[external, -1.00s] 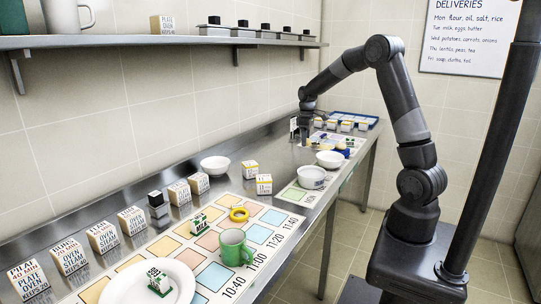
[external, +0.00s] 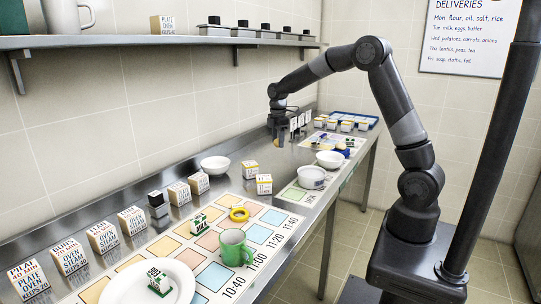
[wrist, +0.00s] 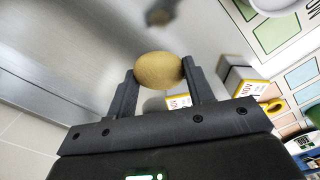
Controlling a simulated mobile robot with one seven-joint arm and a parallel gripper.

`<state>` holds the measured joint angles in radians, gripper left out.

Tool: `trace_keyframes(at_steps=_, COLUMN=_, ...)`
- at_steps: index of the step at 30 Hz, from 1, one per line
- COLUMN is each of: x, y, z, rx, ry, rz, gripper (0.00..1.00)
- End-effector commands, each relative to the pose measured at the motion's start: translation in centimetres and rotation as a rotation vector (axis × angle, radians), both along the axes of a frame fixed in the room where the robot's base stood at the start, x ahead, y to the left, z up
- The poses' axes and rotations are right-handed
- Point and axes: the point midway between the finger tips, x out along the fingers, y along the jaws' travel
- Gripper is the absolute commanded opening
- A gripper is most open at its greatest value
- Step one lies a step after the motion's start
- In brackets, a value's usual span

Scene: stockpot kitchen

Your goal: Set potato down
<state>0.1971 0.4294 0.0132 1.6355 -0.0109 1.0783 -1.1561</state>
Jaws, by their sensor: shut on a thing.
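In the wrist view a tan, oval potato (wrist: 159,69) sits between the two fingertips of my gripper (wrist: 158,75). The jaws are shut on it. Bare grey metal counter shows beyond and below the potato, with a dark blurred patch above it in the picture. In the external view my gripper (external: 279,138) is over the far part of the counter (external: 228,182), near the wall side. The potato is too small to make out there.
A white bowl (external: 215,164) stands nearer along the counter, with labelled blocks (external: 264,184) beside it. More bowls (external: 311,176) stand on a mat to the right. A blue tray (external: 362,118) with blocks is at the far end. Bare metal lies around my gripper.

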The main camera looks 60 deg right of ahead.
Motion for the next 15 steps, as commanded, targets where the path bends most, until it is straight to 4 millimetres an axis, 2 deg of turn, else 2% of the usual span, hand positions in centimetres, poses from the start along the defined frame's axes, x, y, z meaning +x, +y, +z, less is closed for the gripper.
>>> trace_keyframes(at_steps=1, x=1.1, y=2.9, z=-0.1, rx=0.000, ry=0.000, rz=0.110, gripper=0.25)
trace_keyframes(at_steps=3, x=2.2, y=6.6, z=0.0, rx=0.001, ry=0.000, rz=0.265, gripper=0.25)
trace_keyframes(at_steps=9, x=3.9, y=16.0, z=0.0, rx=0.003, ry=0.000, rz=0.647, gripper=0.25)
trace_keyframes(at_steps=12, x=4.1, y=19.3, z=0.0, rx=0.003, ry=0.000, rz=0.781, gripper=0.25)
trace_keyframes(at_steps=15, x=4.1, y=21.5, z=0.1, rx=0.004, ry=-0.001, rz=0.867, gripper=0.25)
